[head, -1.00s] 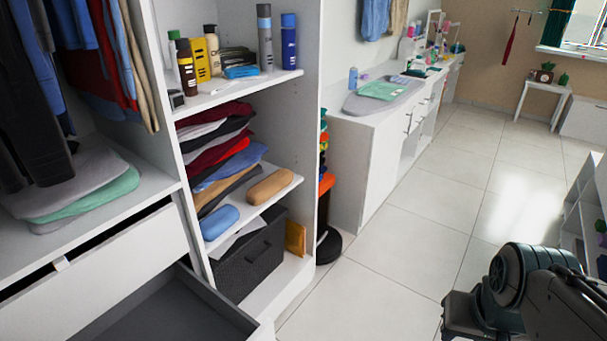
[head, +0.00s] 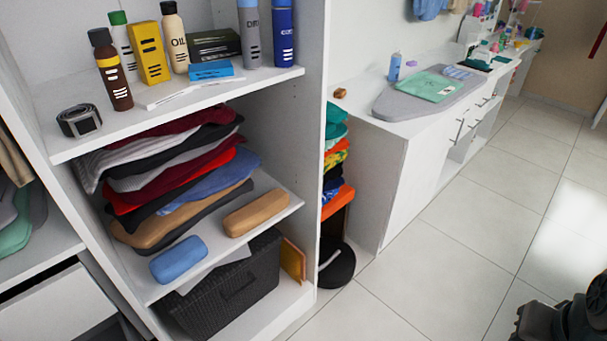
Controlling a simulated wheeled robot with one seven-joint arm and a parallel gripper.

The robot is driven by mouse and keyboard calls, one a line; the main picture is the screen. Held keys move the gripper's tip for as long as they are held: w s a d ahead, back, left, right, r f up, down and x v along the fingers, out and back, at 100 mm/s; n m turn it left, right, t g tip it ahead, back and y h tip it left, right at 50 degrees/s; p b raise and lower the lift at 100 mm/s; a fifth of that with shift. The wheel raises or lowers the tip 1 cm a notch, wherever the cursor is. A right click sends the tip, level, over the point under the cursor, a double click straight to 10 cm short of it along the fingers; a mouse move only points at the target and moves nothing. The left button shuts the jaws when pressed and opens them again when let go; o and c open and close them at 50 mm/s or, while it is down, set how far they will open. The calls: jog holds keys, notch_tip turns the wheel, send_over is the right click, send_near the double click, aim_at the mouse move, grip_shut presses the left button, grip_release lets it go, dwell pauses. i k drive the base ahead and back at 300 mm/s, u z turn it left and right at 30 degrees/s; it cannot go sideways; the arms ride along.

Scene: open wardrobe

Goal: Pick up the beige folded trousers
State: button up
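A beige folded garment (head: 150,237), which looks like the trousers, lies low in a stack of folded clothes on the middle shelf of the wardrobe. Only its folded front edge shows. A dark grey garment, a blue one (head: 215,185) and several red, white and grey ones lie on top of it. Another dark layer shows just under it. Part of my dark arm shows at the bottom right corner, over the floor and well apart from the stack. No gripper fingers show.
A blue case (head: 178,260) and a tan case (head: 256,212) lie in front of the stack. The shelf above (head: 170,115) holds bottles, boxes and a rolled belt (head: 79,121). A dark basket (head: 230,285) stands below. The tiled floor (head: 450,240) at right is clear.

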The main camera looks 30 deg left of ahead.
aim_at(238, 223)
jog(key=u, duration=0.6)
jog(key=i, duration=0.9)
jog(key=u, duration=1.3)
jog(key=i, duration=0.85)
jog(key=u, duration=0.15)
